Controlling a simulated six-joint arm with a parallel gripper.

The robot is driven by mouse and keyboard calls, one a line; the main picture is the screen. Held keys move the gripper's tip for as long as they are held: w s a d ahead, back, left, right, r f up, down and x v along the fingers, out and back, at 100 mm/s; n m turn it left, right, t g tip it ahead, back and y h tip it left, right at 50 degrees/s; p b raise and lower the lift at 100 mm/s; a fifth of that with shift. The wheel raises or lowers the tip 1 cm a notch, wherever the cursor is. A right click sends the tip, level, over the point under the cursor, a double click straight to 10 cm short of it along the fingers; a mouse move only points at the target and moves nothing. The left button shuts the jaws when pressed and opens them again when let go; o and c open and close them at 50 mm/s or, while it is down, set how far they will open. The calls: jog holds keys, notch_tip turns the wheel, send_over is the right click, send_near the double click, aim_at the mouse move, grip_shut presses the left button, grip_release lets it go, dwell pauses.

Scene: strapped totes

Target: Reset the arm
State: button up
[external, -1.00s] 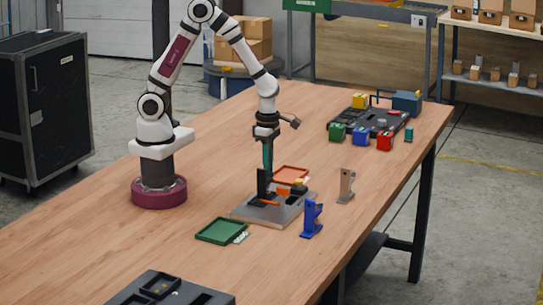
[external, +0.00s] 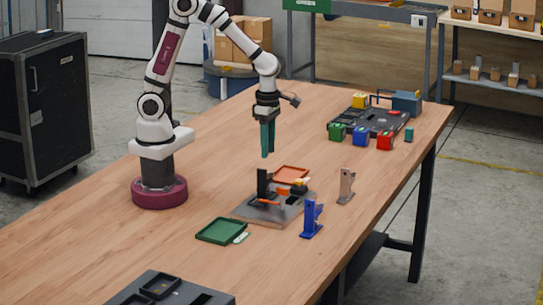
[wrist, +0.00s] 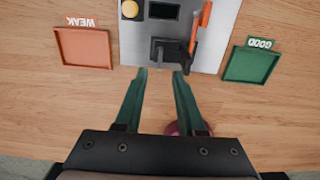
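The test fixture, a grey metal plate (external: 245,210) (wrist: 215,62) with a black post and socket (wrist: 170,50), stands mid-table. It carries an orange-red arm (external: 270,203) (wrist: 201,25). In the wrist view this arm runs lengthwise beside the black socket, on its right. Its exact angle is hard to tell. A dark screen and a yellow round button (wrist: 130,8) are on the plate. My gripper (external: 267,154) (wrist: 160,74) has two teal fingers spread apart with nothing between them. It hangs above the fixture, clear of it.
An orange tray labelled WEAK (wrist: 84,48) and a green tray labelled GOOD (wrist: 250,66) flank the fixture. Coloured blocks sit around a black tray (external: 345,122). A grey holder (external: 150,290) is in front.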

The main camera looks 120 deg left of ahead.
jog(key=shift+r, duration=0.75)
jog(key=shift+s+d+r+m, duration=0.1)
jog(key=shift+d+m, duration=0.05)
jog(key=shift+m, duration=0.15)
jog(key=s+d+r+n, duration=0.2)
jog(key=s+n, duration=0.3)
jog(key=n, duration=0.5)
jog(key=s+d+r+n+y, duration=0.1)
jog(key=s+d+n, duration=0.3)
jog(key=n, duration=0.6)
jog(key=s+d+r+n, duration=0.3)
jog(key=s+n, duration=0.4)
jog(key=n, duration=0.3)
jog(key=shift+n+y, duration=0.4)
